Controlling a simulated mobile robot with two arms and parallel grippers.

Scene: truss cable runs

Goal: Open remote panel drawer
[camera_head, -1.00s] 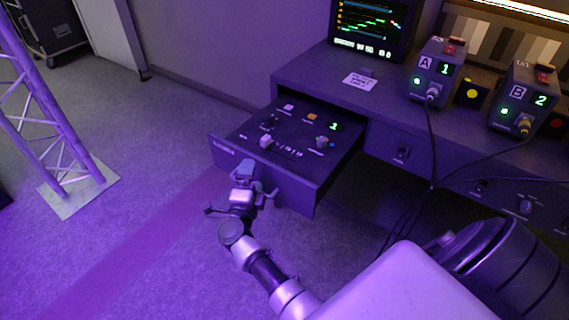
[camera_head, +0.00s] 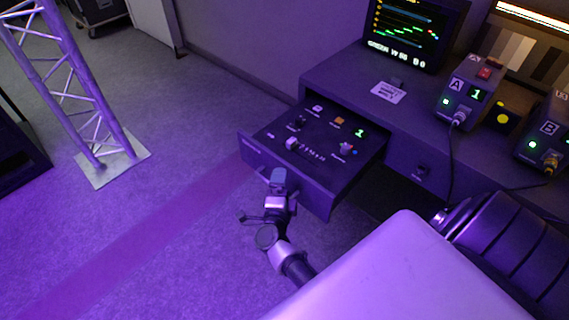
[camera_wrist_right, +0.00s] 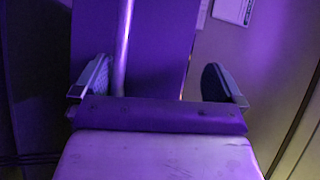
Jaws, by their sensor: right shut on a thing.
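The remote panel drawer (camera_head: 283,184) stands pulled out of the dark desk in the head view, with its top of knobs, buttons and a green "1" display showing. My right gripper (camera_head: 279,183) is at the middle of its front, shut on the drawer handle. In the right wrist view the handle (camera_wrist_right: 122,45) shows as an upright bar in front of the purple drawer front, between the fingers of my right gripper (camera_wrist_right: 158,82). The grip itself is partly hidden behind the gripper body. My left gripper is not in view.
The desk (camera_head: 330,75) carries a monitor (camera_head: 412,32), a paper label (camera_head: 388,92) and boxes A (camera_head: 468,95) and B (camera_head: 543,135) with cables. A truss tower (camera_head: 75,90) stands at the left on its base plate. The floor before the drawer is clear.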

